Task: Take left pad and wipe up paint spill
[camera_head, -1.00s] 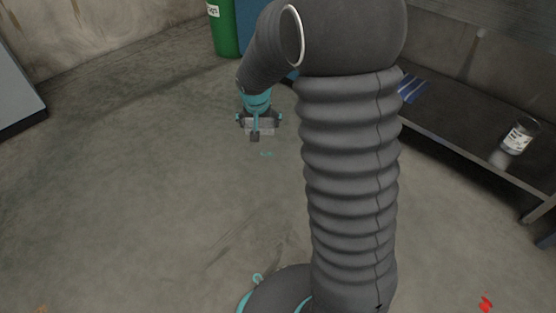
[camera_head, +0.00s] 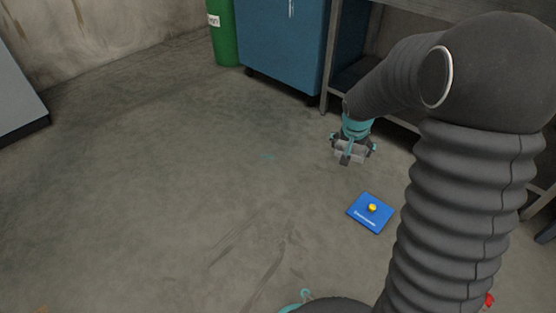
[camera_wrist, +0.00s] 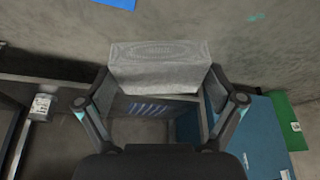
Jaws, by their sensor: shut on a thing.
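My gripper (camera_head: 351,157) hangs above the floor right of centre in the head view. It is shut on a pale grey pad (camera_wrist: 160,66), a rectangular block with a faint printed oval, seen between the fingers in the wrist view. Small paint-like marks show on the floor: a teal one (camera_head: 268,156) left of my gripper and a red one (camera_head: 489,299) at the lower right, partly hidden by my arm. Which of them is the spill, I cannot tell. The teal mark also shows in the wrist view (camera_wrist: 256,17). The pad is apart from both marks.
A blue mat (camera_head: 359,221) with a yellow knob-like thing (camera_head: 372,208) lies on the floor near my gripper. A blue cabinet (camera_head: 283,40), a green drum (camera_head: 222,33) and a dark shelf unit stand behind. A jar (camera_wrist: 41,106) stands on the shelf. The floor at left is open.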

